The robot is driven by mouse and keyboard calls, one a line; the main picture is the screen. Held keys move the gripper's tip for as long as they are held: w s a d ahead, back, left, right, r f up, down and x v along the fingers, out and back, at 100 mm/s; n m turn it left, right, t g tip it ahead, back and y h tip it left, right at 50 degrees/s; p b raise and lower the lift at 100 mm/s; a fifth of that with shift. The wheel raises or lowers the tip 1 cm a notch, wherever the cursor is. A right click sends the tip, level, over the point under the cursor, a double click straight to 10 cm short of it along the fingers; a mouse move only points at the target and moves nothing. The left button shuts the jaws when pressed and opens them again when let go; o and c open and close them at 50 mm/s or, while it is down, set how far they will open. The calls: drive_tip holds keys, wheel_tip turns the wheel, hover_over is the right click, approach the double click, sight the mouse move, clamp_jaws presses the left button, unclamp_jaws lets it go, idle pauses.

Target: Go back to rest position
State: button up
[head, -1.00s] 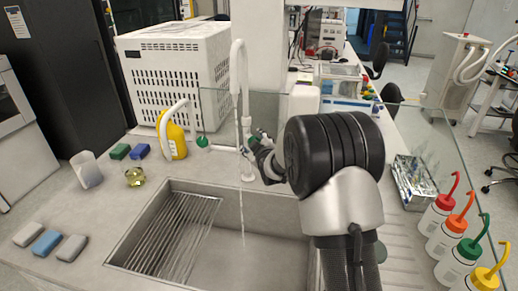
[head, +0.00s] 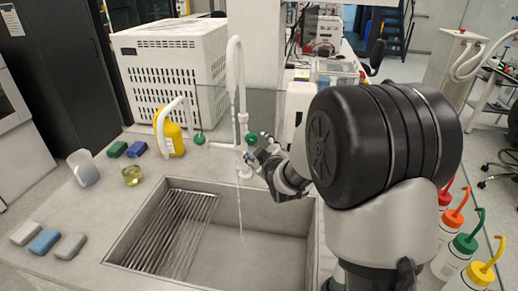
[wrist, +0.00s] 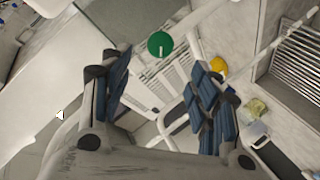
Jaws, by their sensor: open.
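My gripper (head: 257,150) is open and empty beside the white tap (head: 236,85). It is partly hidden by my own arm in the head view. In the wrist view its two blue-padded fingers (wrist: 165,88) stand apart with nothing between them. One green tap knob (head: 251,139) is close to the fingertips; whether they touch cannot be told. Another green knob (head: 199,138) is to the left. A green knob (wrist: 160,44) also shows beyond the fingers in the wrist view. A thin stream of water (head: 240,215) falls from the tap into the sink (head: 250,250).
A yellow bottle (head: 172,139), sponges (head: 43,241) and a clear beaker (head: 83,168) stand on the counter at left. Several wash bottles (head: 461,250) stand at right. A glass screen and a white perforated box (head: 170,65) are behind. Space above the sink's left is free.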

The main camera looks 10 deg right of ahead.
drive_tip(key=s+r+m+g+h, duration=0.1)
drive_tip(key=s+r+m+g, duration=0.15)
drive_tip(key=s, duration=0.45)
drive_tip(key=s+r+m+g, duration=0.2)
drive_tip(key=s+r, duration=0.1)
drive_tip(key=s, duration=0.5)
drive_tip(key=s+f+m+g, duration=0.2)
drive_tip(key=s+m+g, duration=0.2)
drive_tip(key=s, duration=2.3)
drive_tip(key=shift+s+a+g, duration=0.15)
drive_tip(key=shift+s+g, duration=0.1)
drive_tip(key=shift+g, duration=0.5)
